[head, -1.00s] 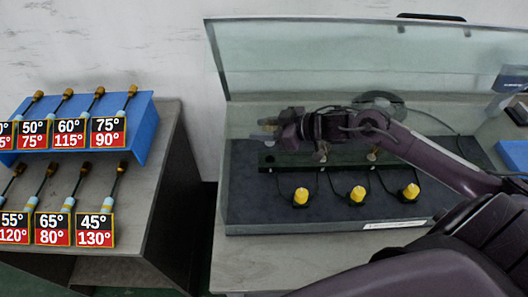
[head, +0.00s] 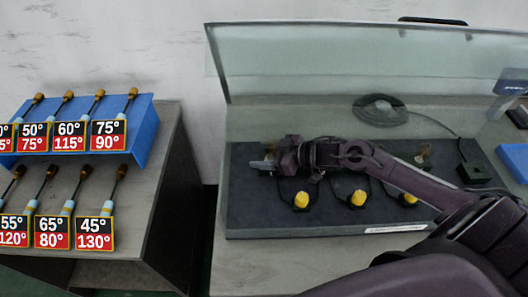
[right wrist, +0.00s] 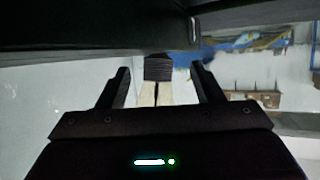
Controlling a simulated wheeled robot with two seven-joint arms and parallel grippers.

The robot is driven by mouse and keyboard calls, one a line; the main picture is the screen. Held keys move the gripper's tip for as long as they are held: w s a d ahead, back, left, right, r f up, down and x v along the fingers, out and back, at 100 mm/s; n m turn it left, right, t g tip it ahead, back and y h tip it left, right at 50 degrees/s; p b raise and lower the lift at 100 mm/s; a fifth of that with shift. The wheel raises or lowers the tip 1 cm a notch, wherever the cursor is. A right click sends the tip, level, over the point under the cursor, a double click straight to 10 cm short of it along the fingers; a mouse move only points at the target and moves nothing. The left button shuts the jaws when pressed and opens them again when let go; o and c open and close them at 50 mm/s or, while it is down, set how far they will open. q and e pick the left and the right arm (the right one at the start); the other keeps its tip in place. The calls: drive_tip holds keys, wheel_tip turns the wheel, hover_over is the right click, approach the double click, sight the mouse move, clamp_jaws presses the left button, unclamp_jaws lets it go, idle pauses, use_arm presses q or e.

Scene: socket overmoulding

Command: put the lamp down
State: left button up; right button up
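No object is clearly recognisable as the lamp. My right gripper (head: 264,159) is low over the mat's left part, behind and left of the left yellow piece. In the right wrist view its fingers (right wrist: 162,82) are apart, with clear gaps beside a dark ribbed block (right wrist: 158,68) with pale strips below it. Nothing is visibly gripped. My left gripper is not in view.
A clear screen (head: 340,60) stands behind the mat (head: 300,225). A blue rack (head: 145,130) of labelled tools stands on the left table.

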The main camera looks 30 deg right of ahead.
drive_tip(key=shift+s+r, duration=0.1)
drive_tip(key=shift+r, duration=0.2)
drive_tip(key=shift+s+r, duration=0.1)
drive_tip(key=shift+s+d, duration=0.2)
drive_tip(key=shift+d, duration=0.1)
drive_tip(key=p+v, duration=0.2)
drive_tip(key=v, duration=0.9)
drive_tip(key=shift+p, duration=0.35)
drive_tip(key=shift+a, duration=0.1)
